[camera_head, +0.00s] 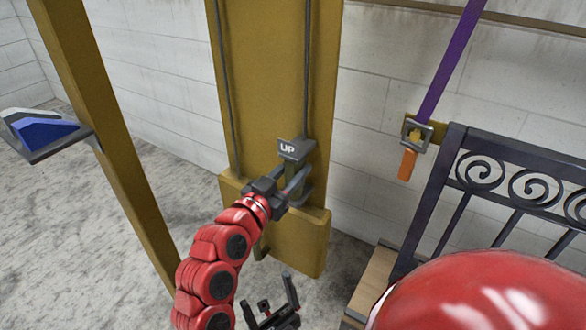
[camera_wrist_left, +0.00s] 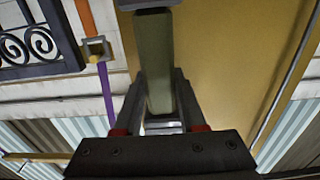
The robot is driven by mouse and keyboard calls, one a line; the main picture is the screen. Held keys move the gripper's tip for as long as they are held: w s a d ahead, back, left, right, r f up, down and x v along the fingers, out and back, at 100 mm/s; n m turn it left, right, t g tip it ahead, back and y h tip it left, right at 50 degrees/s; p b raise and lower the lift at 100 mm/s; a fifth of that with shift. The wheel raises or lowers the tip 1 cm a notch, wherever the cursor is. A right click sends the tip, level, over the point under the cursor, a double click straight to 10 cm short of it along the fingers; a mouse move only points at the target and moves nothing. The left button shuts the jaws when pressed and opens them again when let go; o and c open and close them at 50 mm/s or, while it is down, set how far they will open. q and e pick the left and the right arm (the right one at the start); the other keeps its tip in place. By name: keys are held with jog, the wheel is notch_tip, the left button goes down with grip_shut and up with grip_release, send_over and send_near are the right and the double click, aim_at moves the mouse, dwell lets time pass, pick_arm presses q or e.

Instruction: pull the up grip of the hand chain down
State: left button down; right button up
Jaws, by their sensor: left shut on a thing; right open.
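The up grip (camera_head: 295,150) hangs on the right strand of the hand chain (camera_head: 307,75), in front of the yellow post. It has a dark top plate marked "UP" and a greenish bar below. My left gripper (camera_head: 297,184) is shut around that bar, just under the plate. In the left wrist view the bar of the up grip (camera_wrist_left: 155,62) stands between the two fingers. My right gripper (camera_head: 270,300) is open and empty, low in the head view, apart from the chain.
A purple strap (camera_head: 450,65) runs to a buckle with an orange end (camera_head: 408,165) on the wall. A blue and white object (camera_head: 42,130) rests on a shelf at the left. Floor is clear between.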

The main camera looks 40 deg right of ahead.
pick_arm(q)
jog(key=c, duration=0.6)
grip_release()
jog(key=shift+d+f, duration=0.15)
jog(key=shift+f, duration=0.35)
jog(key=shift+o, duration=0.6)
jog(key=shift+r, duration=0.25)
jog(key=p+v, duration=0.9)
jog(key=v, duration=0.8)
jog(key=shift+a, duration=0.25)
